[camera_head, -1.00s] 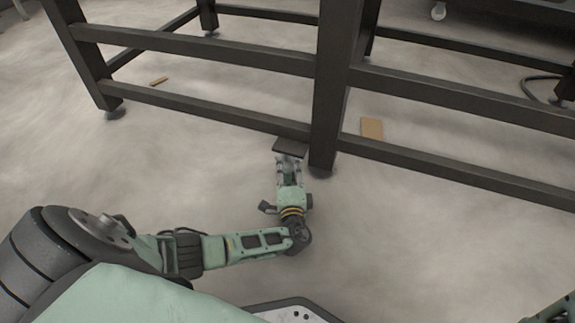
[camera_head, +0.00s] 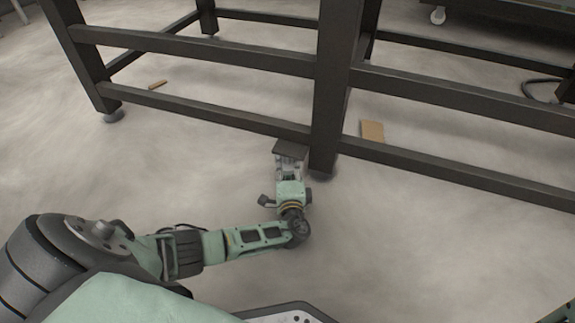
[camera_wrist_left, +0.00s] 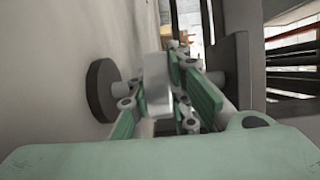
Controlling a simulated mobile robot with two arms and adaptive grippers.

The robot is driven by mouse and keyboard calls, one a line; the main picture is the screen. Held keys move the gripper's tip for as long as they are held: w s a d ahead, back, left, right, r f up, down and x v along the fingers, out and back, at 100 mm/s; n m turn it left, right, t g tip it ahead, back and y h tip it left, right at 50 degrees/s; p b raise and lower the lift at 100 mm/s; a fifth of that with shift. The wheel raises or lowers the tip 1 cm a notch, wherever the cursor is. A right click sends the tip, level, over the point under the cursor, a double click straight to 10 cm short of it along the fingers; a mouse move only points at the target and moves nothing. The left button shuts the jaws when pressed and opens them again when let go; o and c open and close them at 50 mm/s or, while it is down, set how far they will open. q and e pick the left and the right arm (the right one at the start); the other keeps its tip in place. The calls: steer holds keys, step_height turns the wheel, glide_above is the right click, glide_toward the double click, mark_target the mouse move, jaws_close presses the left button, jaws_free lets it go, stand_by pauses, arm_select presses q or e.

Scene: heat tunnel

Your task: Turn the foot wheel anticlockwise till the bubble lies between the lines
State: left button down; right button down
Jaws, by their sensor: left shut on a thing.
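My left gripper (camera_head: 289,166) reaches low under a small dark plate (camera_head: 290,148) beside the middle leg of the dark frame. In the left wrist view, turned on its side, my left gripper (camera_wrist_left: 175,90) is shut on the foot wheel (camera_wrist_left: 157,84), a pale grey metal piece. A round dark foot pad (camera_wrist_left: 102,91) and short stem lie left of it, against the floor. The dark plate (camera_wrist_left: 236,72) lies to its right. In the head view the plate and gripper hide the wheel. No bubble or lines are visible. My right gripper is out of view.
The dark frame's low rail (camera_head: 220,119) crosses the view, with the middle leg (camera_head: 325,140) just right of my gripper. A tan board (camera_head: 372,132) and a small tan piece (camera_head: 157,85) lie on the floor behind the rail. Floor in front is clear.

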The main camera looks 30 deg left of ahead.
arm_select(q)
steer(key=shift+n+g+y, duration=0.4)
steer(key=shift+y, duration=0.1)
steer(key=shift+w+n+g+y, duration=0.15)
steer(key=shift+n+g+y, duration=1.4)
steer(key=shift+g, duration=0.25)
steer(key=shift+f+n+g+y, duration=0.1)
steer(key=shift+n+g+y, duration=0.35)
steer(key=shift+g, duration=0.15)
steer(key=shift+w+n+g, duration=0.1)
steer(key=shift+n+g, duration=0.2)
steer(key=shift+g, duration=0.2)
steer(key=shift+s+n+g+y, duration=0.35)
steer(key=shift+n+g+y, duration=0.05)
steer(key=shift+g, duration=0.1)
steer(key=c, duration=1.6)
jaws_free()
steer(key=shift+c, duration=0.2)
steer(key=shift+w+a+f+m+t, duration=0.1)
steer(key=shift+w+f+m+t, duration=0.1)
steer(key=shift+m+t, duration=0.25)
